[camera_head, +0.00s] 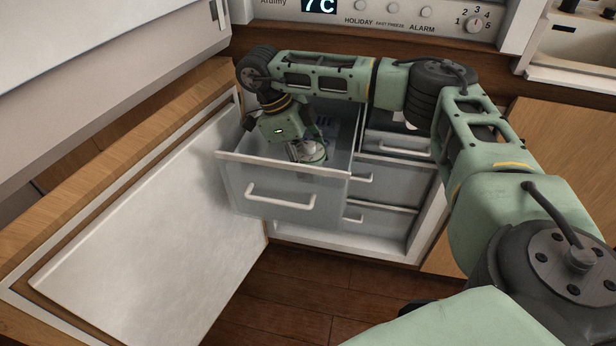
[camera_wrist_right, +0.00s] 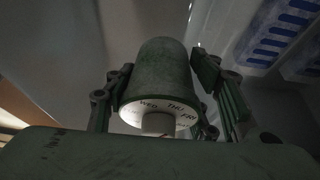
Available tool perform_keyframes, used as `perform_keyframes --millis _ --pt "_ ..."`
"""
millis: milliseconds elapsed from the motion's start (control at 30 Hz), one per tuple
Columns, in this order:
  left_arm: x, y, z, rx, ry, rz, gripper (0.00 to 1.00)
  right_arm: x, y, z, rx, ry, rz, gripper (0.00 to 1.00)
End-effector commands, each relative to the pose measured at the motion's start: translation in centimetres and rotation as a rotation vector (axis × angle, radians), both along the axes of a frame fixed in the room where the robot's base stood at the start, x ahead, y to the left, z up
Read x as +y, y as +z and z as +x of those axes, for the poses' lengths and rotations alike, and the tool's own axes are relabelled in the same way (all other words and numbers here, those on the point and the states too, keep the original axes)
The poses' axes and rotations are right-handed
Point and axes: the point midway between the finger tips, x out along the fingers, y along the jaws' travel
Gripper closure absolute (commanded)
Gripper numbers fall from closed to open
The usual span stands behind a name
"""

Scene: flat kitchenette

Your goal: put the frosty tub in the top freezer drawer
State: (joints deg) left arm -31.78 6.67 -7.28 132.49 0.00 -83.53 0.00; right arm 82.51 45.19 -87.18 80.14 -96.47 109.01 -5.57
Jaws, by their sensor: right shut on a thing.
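My right gripper (camera_head: 308,156) reaches down into the pulled-out grey freezer drawer (camera_head: 282,193), inside its front wall. It is shut on a round grey-green tub (camera_wrist_right: 160,75), which shows between the fingers (camera_wrist_right: 160,105) in the right wrist view. A white disc with day names printed on it covers the tub's near end. In the head view the tub is mostly hidden by the gripper. I cannot tell whether it touches the drawer floor. My left gripper is not in view.
Blue-and-white packs (camera_wrist_right: 285,35) lie in the drawer beside the tub. More drawers (camera_head: 390,185) stand behind and to the right. The open white door (camera_head: 150,230) spreads at the left. The control panel (camera_head: 400,15) is above, and wooden floor (camera_head: 300,290) lies in front.

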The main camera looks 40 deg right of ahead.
Motion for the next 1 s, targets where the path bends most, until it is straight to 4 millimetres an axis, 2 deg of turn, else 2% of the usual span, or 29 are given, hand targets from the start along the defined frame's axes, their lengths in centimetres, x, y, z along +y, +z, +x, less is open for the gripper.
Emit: perform_keyframes --millis 33,167,400,800,833,1000 --pt "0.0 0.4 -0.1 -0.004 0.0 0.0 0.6 0.0 -0.9 -0.1 0.003 0.001 -0.002 0.88" --pt "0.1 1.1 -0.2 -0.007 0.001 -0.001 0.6 0.0 -1.9 0.0 0.0 0.001 -0.001 0.88" --pt "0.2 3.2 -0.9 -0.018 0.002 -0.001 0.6 0.0 -5.1 0.0 0.001 0.003 0.0 0.88" --pt "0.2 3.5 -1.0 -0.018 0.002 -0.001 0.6 0.0 -5.7 0.0 0.0 0.003 0.0 0.88" --pt "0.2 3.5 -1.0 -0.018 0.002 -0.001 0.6 0.0 -5.7 0.0 0.001 0.003 0.0 0.49" --pt "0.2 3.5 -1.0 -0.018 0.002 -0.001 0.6 0.0 -5.7 0.0 0.001 0.003 0.0 0.34"
